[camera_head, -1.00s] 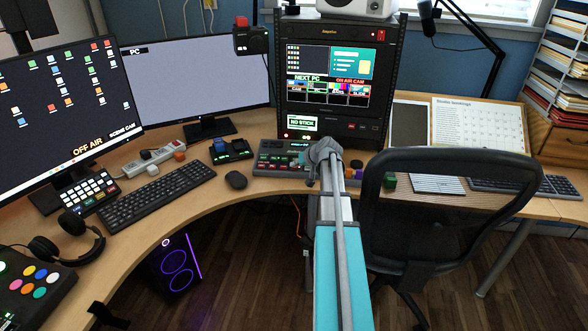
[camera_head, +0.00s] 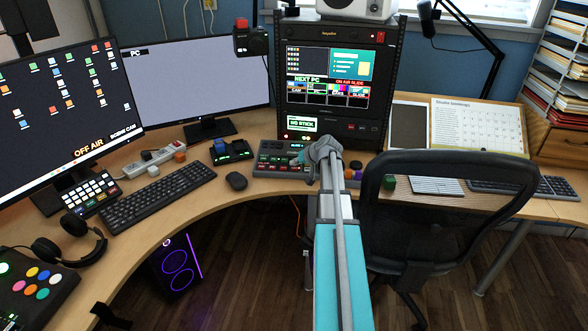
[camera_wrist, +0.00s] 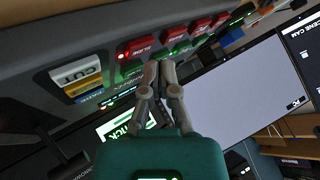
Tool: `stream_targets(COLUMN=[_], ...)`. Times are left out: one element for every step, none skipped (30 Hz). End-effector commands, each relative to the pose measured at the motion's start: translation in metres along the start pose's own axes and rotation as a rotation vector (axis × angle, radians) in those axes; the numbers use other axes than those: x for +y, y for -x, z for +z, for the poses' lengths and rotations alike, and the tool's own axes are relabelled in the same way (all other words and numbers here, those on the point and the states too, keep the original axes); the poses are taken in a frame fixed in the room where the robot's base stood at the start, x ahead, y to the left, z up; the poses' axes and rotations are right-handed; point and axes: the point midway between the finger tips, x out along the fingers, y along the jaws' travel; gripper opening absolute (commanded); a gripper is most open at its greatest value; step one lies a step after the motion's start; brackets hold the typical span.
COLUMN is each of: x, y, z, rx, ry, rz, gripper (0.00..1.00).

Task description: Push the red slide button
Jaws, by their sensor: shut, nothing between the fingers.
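The control panel (camera_head: 262,171) with rows of coloured buttons lies on the desk below the rack screen. In the wrist view, the red slide button (camera_wrist: 137,47) is at the near end of the red row, beside a white CUT key (camera_wrist: 76,73). My gripper (camera_wrist: 158,66) is shut and empty. Its fingertips are just beside the red slide button, over the edge of the green row; whether they touch a button I cannot tell. In the head view my wrist partly hides the panel's right side.
The rack screen (camera_head: 323,77) reads ON AIR SLIDE. The black chair (camera_head: 440,158) stands at the right.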

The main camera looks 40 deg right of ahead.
Motion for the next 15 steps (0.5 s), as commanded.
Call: stream_targets(x=[-0.003,-0.004,-0.005,-0.006,-0.007,-0.009,-0.01,-0.011,-0.013,-0.014,-0.015,-0.016,-0.017,-0.018,-0.02], y=[0.003,0.005,0.007,0.008,0.01,0.012,0.013,0.015,0.017,0.018,0.02,0.022,0.023,0.025,0.027], z=[-0.003,-0.004,-0.005,-0.006,-0.007,-0.009,-0.01,-0.011,-0.013,-0.014,-0.015,-0.016,-0.017,-0.018,-0.02], rx=[0.0,0.0,0.0,0.0,0.0,0.0,0.0,0.0,0.0,0.0,0.0,0.0,0.0,0.0,0.0], ry=[0.0,0.0,0.0,0.0,0.0,0.0,0.0,0.0,0.0,0.0,0.0,0.0,0.0,0.0,0.0], rz=[0.0,0.0,0.0,0.0,0.0,0.0,0.0,0.0,0.0,0.0,0.0,0.0,0.0,0.0,0.0], gripper=[0.0,0.0,0.0,0.0,0.0,0.0,0.0,0.0,0.0,0.0,0.0,0.0,0.0,0.0,0.0])
